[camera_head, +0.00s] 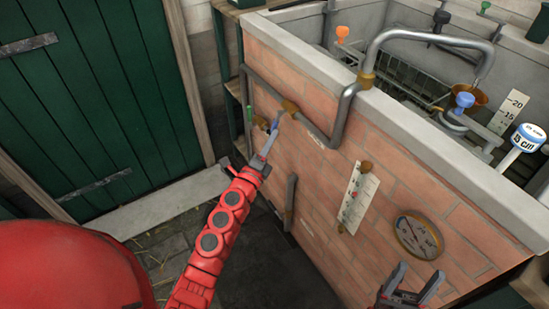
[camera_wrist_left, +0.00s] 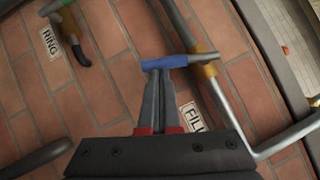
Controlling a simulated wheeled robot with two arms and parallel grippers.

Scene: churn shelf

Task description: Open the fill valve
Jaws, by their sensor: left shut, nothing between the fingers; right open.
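The fill valve has a blue lever handle (camera_wrist_left: 178,62) that lies roughly level across the left wrist view, joined to a brass fitting (camera_wrist_left: 205,70) on a grey pipe. A white label reading "FILL" (camera_wrist_left: 192,116) is on the brick beside it. In the head view the blue handle (camera_head: 278,118) shows small on the brick wall's left part. My left gripper (camera_wrist_left: 160,72) is shut and empty, its tips right at the handle's left half; I cannot tell if they touch. It also shows in the head view (camera_head: 270,139). My right gripper (camera_head: 410,280) is open and empty, low at the right.
A green-handled valve (camera_head: 249,114), labelled "RING", is left of the fill valve. A grey pipe (camera_head: 310,131) runs along the brick tank wall. A gauge (camera_head: 418,234) and a white scale plate (camera_head: 357,198) are on the wall. Green doors (camera_head: 95,90) stand at left.

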